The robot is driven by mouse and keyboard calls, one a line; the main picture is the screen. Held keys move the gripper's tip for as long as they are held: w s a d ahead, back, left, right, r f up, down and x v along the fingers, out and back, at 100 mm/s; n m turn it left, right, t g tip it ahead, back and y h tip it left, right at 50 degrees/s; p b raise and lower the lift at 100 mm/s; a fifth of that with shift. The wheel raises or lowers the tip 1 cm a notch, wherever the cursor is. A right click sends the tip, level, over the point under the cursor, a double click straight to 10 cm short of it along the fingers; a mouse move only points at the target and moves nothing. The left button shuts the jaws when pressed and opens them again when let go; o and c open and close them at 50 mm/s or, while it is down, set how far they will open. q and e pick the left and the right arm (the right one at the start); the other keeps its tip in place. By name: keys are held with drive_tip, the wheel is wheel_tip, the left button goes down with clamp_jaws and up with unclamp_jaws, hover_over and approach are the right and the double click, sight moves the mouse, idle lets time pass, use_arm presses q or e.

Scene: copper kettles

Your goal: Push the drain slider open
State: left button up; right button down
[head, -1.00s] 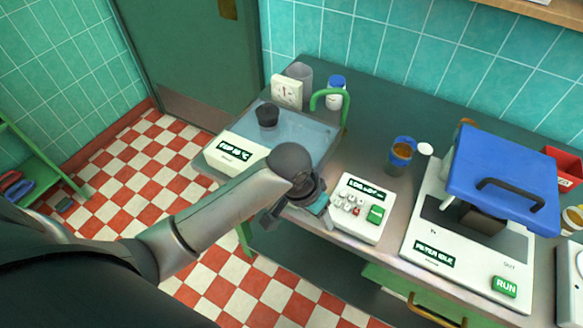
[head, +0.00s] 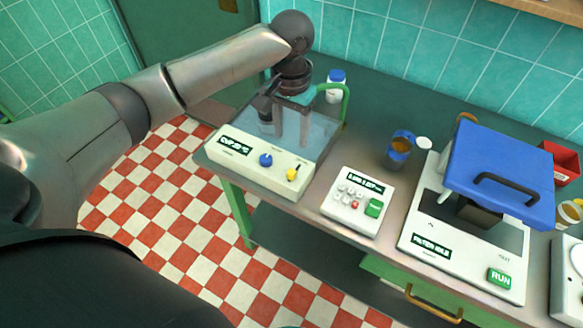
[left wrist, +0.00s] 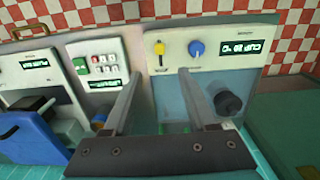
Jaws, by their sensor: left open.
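The drain slider is a small yellow knob (head: 292,174) on the white front panel of the water bath (head: 235,163), right of a blue round knob (head: 265,160). In the left wrist view the yellow slider (left wrist: 160,48) shows upside down at the panel's left, next to the blue knob (left wrist: 197,48). My left gripper (head: 292,128) is over the bath's basin, behind the panel, fingers pointing down. It is open and empty, apart from the slider. A dark cylinder (left wrist: 228,102) is in the basin beside the fingers. My right gripper is not in view.
A keypad box (head: 355,202) stands right of the bath. A green curved pipe (head: 346,92) rises at the basin's right edge, with a blue-capped bottle (head: 335,88) behind. A blue-lidded machine (head: 500,178) stands further right. Open floor lies in front of the bench.

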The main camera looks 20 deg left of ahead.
sight(292, 172)
use_arm(q)
wheel_tip(292, 172, down, 14)
drive_tip(key=shift+r+b, duration=0.25)
drive_tip(key=shift+b, duration=0.45)
clamp_jaws()
idle(1.0)
